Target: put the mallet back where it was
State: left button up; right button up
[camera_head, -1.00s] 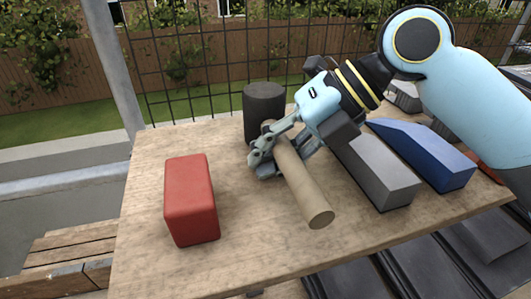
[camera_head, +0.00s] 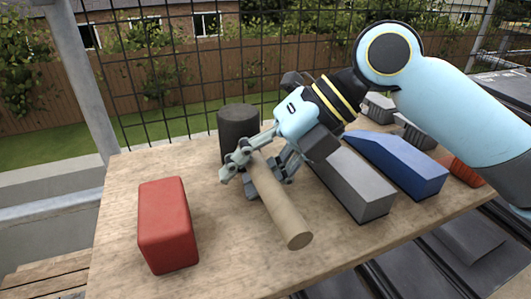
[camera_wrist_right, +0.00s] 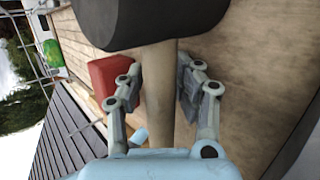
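The mallet has a black cylindrical head (camera_head: 238,125) and a pale wooden handle (camera_head: 280,208). It rests on the wooden table, its head towards the back and its handle pointing to the front right. My right gripper (camera_head: 258,170) straddles the handle near the head. In the right wrist view the fingers (camera_wrist_right: 159,88) stand on both sides of the handle (camera_wrist_right: 160,95), with narrow gaps, so it looks open. The mallet head (camera_wrist_right: 150,20) fills the top there. My left gripper is in neither view.
A red block (camera_head: 167,228) stands to the left on the table (camera_head: 225,265). A grey block (camera_head: 355,185) and a blue wedge (camera_head: 400,165) lie to the right, with smaller grey pieces and an orange-red piece (camera_head: 460,170) beyond. The table front is clear. A wire mesh fence stands behind.

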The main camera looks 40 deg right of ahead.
aim_at(263, 159)
jog(key=shift+v, duration=2.8)
jog(key=shift+s+d+r, duration=0.15)
jog(key=shift+d+r, duration=0.1)
jog(key=shift+r, duration=0.1)
